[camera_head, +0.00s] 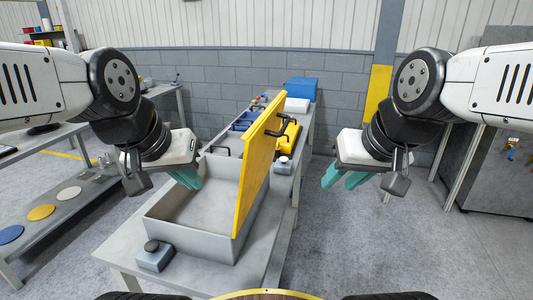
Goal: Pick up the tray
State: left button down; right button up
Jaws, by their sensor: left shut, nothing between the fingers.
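A yellow tray (257,165) with black handles stands on edge, tilted, at the right side of a grey open-topped bin (165,236) on the workbench. Its lower edge reaches down by the bin's right wall; whether it rests inside or against the wall is hard to tell. My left gripper (187,179) is shut and empty, above the bin's left back part and apart from the tray. My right gripper (344,179) has its teal fingers apart and empty, to the right of the tray and bench, touching nothing.
A small grey-blue block with a dark knob (155,256) sits at the bin's front. A blue box (301,88) and other parts lie farther along the bench. A low shelf with coloured discs (41,212) is at left. Floor (370,240) at right is clear.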

aim_at(230, 144)
jog(key=z, duration=0.3)
jog(key=i+l+z, duration=0.15)
jog(key=l, duration=0.25)
jog(key=i+l+z, duration=0.15)
jog(key=l, duration=0.3)
jog(key=i+l+z, duration=0.5)
jog(key=i+l+u, duration=0.2)
jog(key=i, duration=0.25)
jog(key=i+l+u, duration=0.2)
jog(key=i, duration=0.25)
jog(key=i+u, duration=0.45)
jog(key=i, duration=0.65)
jog(key=i+u, duration=0.25)
jog(key=u, duration=0.2)
jog(key=i+u, duration=0.25)
jog(key=u, duration=0.15)
jog(key=i+u, duration=0.2)
jog(key=u, duration=0.25)
jog(key=i+u, duration=0.15)
jog(key=u, duration=0.25)
jog(key=i+l+u, duration=0.1)
jog(key=u, duration=0.35)
jog(key=i, duration=0.1)
